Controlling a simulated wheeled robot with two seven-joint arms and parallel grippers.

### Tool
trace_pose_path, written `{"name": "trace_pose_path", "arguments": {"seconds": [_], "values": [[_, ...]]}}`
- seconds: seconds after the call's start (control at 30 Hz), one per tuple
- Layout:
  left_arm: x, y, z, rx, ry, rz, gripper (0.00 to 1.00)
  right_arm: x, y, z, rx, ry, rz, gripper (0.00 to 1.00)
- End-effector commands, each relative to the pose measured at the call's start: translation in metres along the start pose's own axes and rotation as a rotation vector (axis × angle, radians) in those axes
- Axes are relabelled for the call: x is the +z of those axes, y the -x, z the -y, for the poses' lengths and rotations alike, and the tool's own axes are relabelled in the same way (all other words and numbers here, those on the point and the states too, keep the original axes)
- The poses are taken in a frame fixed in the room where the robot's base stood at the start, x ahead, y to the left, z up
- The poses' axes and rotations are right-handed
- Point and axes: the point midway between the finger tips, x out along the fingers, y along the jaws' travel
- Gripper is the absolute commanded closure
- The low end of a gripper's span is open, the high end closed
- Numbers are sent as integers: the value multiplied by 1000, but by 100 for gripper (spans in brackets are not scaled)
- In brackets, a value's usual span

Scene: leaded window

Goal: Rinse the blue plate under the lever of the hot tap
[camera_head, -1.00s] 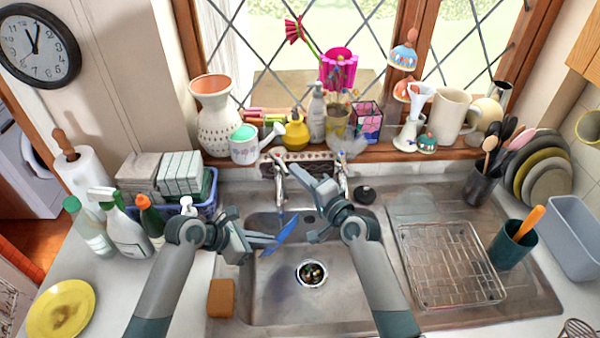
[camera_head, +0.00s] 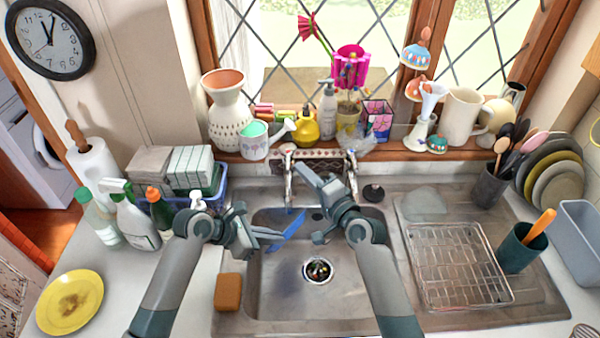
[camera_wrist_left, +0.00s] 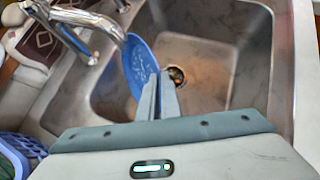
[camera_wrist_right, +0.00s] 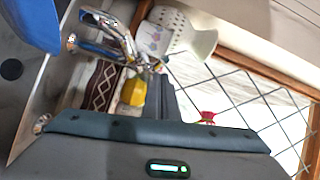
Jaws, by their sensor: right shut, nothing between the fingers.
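The blue plate (camera_head: 290,230) is steeply tilted over the left part of the sink, in front of the left tap. It also shows in the left wrist view (camera_wrist_left: 140,62), with pale marks on its face. My left gripper (camera_head: 276,238) is shut on its edge. Two chrome taps stand at the sink's back, a left tap (camera_head: 288,172) and a right tap (camera_head: 351,165); I cannot tell which is hot. My right gripper (camera_head: 303,170) is shut and empty, close to the left tap, which shows in the right wrist view (camera_wrist_right: 110,38). Running water cannot be made out.
The sink basin (camera_head: 375,290) is open below, with a drain (camera_head: 318,270). A brown sponge (camera_head: 228,292) lies at its left rim. A wire rack (camera_head: 455,265) is on the right drainer. A yellow plate (camera_head: 70,302) lies at left. Pots and vases crowd the sill.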

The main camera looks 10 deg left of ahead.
Motion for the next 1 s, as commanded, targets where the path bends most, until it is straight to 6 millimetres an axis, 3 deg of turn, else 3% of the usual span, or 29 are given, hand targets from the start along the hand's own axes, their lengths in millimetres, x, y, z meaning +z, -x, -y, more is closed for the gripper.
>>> {"name": "trace_pose_path", "arguments": {"seconds": [0.13, 0.6, 1.0], "values": [[1, 0, 0, 1, -1, 2, 100, -26, 13, -1, -1, 3, -9, 100], [1, 0, 0, 1, -1, 2, 100, 0, 93, 4, -2, 2, -11, 100], [1, 0, 0, 1, -1, 2, 100, 4, 108, 5, -2, 1, -11, 100]]}}
